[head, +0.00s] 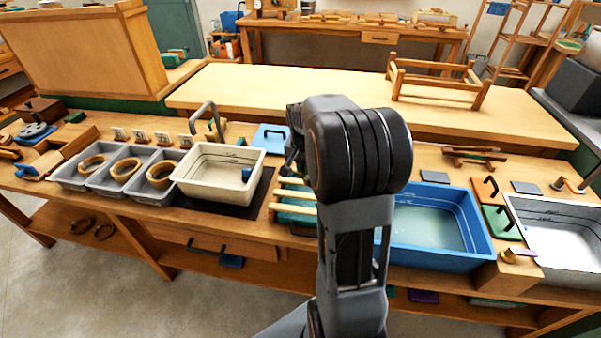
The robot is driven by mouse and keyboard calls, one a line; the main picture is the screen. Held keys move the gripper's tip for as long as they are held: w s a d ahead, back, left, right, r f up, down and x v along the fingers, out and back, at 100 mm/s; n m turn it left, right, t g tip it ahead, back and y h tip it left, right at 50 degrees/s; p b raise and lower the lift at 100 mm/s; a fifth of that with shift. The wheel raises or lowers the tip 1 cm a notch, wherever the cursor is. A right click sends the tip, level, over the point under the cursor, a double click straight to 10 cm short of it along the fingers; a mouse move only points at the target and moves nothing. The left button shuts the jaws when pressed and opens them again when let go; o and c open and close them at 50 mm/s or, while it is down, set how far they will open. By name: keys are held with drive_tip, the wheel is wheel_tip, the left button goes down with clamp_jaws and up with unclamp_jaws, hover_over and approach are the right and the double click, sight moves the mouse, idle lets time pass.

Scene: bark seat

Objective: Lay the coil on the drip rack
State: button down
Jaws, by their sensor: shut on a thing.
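The drip rack (297,195), pale wooden slats over a green tray, lies on the bench in the middle, and my arm covers its right part. Three tan ring-shaped coils sit in grey bins at the left: the left coil (92,164), the middle coil (125,169) and the right coil (160,174). My gripper (291,155) shows only as a dark sliver left of my wrist, above the far end of the rack. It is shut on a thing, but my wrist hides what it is.
A cream water tub (219,196) stands left of the rack, and a blue water tub (484,232) right of it. A grey metal tub (508,213) is farther right. A blue square with a handle (271,134) lies behind the rack. A wooden frame (435,64) stands on the pale table behind.

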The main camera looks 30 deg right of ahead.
hover_over(300, 180)
wheel_tip(300, 180, down, 7)
drive_tip(key=shift+a+f+p, duration=0.1)
drive_tip(key=shift+p, duration=0.2)
drive_tip(key=shift+f, duration=1.4)
drive_tip(key=shift+f, duration=0.15)
drive_tip(key=c, duration=1.2)
unclamp_jaws()
wheel_tip(300, 180, up, 12)
drive_tip(key=s+a, duration=0.1)
drive_tip(key=s+a+r+n+t, duration=0.1)
drive_tip(key=s+a+r+n, duration=0.35)
drive_tip(key=s+a, duration=0.5)
drive_tip(key=s+a+n, duration=0.2)
drive_tip(key=s+a, duration=0.1)
drive_tip(key=s+a+f+n+t, duration=0.1)
drive_tip(key=s+a, duration=0.3)
drive_tip(key=s+a+n+y, duration=0.1)
drive_tip(key=s+a+n, duration=0.1)
drive_tip(key=s+a, duration=0.1)
drive_tip(key=shift+s+a+f+n+t, duration=0.25)
drive_tip(key=shift+s+a+n+t, duration=0.1)
drive_tip(key=shift+s, duration=0.2)
